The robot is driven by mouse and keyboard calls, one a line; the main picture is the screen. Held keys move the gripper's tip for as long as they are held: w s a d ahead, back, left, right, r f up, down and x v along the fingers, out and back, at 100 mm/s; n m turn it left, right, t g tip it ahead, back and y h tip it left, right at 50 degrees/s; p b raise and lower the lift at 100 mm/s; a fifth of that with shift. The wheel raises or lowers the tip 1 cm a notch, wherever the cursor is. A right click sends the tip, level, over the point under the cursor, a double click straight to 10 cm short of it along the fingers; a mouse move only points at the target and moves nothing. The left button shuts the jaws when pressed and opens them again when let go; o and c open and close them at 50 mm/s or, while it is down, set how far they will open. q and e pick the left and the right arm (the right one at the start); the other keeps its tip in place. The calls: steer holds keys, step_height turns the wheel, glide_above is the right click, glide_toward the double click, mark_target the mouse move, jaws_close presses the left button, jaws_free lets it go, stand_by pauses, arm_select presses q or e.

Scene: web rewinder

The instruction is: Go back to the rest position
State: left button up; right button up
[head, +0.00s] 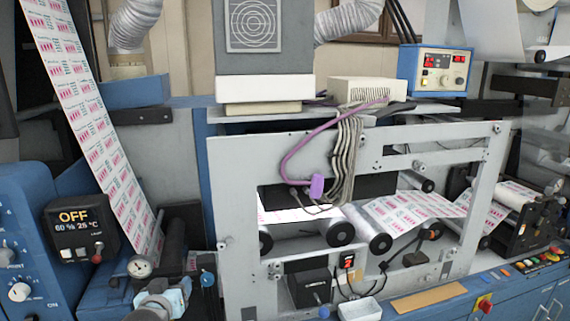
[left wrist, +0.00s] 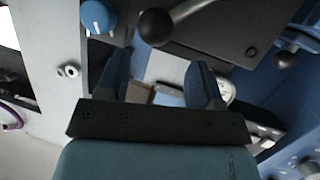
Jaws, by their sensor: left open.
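My left gripper (head: 164,294) shows at the bottom left of the head view, in front of the machine and just below a round dial gauge (head: 140,266). In the left wrist view, its two blue fingers (left wrist: 159,82) are spread apart with nothing between them. The white gauge (left wrist: 225,89) partly shows beside the right finger there. My right gripper is in neither view.
A black box reading OFF (head: 80,228) and a blue panel with knobs (head: 20,250) stand at the left. The grey machine frame (head: 232,210) with rollers is right of my gripper. In the left wrist view, a black ball-ended lever (left wrist: 156,26) is close beyond the fingers.

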arm_select(q)
steer(key=s+d+f+m+g+h, duration=0.1)
steer(key=s+d+f, duration=0.1)
steer(key=s+f, duration=0.5)
steer(key=s+d+f+m+g+h, duration=0.1)
steer(key=s+d+f+m, duration=0.1)
steer(key=s+f, duration=0.6)
steer(key=s+d+f+m+g+h+p, duration=0.1)
steer(key=s+f, duration=0.7)
steer(key=s, duration=0.9)
steer(key=shift+s+d+f+m+g+h, duration=0.2)
steer(key=shift+d+m+g+h, duration=0.2)
steer(key=shift+d, duration=0.5)
